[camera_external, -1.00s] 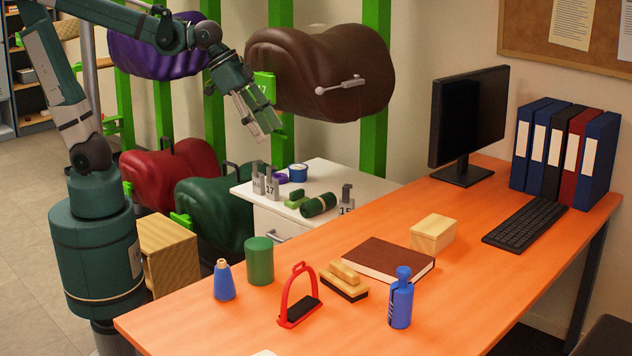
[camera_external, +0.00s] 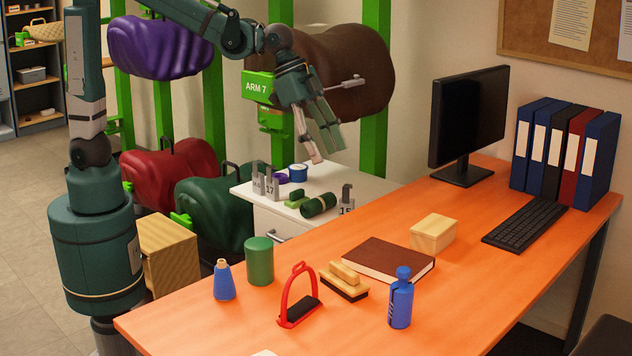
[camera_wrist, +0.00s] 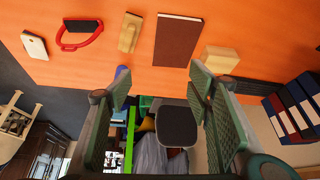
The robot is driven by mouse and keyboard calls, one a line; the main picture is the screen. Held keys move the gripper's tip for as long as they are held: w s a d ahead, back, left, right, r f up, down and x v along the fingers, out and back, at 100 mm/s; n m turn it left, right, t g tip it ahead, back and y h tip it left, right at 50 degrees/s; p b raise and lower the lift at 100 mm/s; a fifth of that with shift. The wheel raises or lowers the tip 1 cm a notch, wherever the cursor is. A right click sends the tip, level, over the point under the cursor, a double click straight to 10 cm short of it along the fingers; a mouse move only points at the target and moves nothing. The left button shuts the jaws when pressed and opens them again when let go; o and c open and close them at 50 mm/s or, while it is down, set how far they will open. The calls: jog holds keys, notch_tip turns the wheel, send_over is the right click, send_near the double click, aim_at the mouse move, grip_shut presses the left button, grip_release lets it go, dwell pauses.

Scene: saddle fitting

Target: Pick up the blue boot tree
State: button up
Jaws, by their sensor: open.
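The blue boot tree (camera_external: 400,302) stands upright on the orange desk, near its right edge. It has a round knob on top and dark slots down one side. In the wrist view, a bit of blue that looks like it (camera_wrist: 122,72) shows at the desk edge, mostly hidden by a finger. My gripper (camera_external: 327,147) is open and empty. It hangs above the white drawer unit, well away from the boot tree. In the wrist view my gripper (camera_wrist: 162,85) has nothing between its fingers.
Around the boot tree are a red stirrup (camera_external: 286,296), a brush (camera_external: 343,283) and a brown book (camera_external: 388,262). A blue cone (camera_external: 223,284) and green can (camera_external: 259,262) stand left. A wooden box (camera_external: 433,234) and monitor (camera_external: 468,118) are farther back. The white drawer unit (camera_external: 262,205) holds small items.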

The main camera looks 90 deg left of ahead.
jog(key=w+d+f+m+g+p, duration=0.1)
jog(key=w+d+f+m, duration=0.1)
jog(key=w+d+f, duration=0.4)
jog(key=w+d+f+m, duration=0.1)
jog(key=w+d, duration=0.3)
jog(key=d, duration=0.3)
jog(key=m+g+h+p, duration=0.2)
jog(key=m, duration=0.1)
send_near(407, 319)
jog(key=shift+s+r, duration=0.1)
jog(key=shift+r, duration=0.2)
jog(key=shift+d+f+y, duration=0.3)
jog(key=shift+d+f, duration=0.1)
jog(key=shift+f, duration=0.1)
jog(key=shift+b+x, duration=0.5)
jog(key=shift+x, duration=0.8)
jog(key=shift+b+x, duration=0.8)
jog(key=shift+x, duration=1.8)
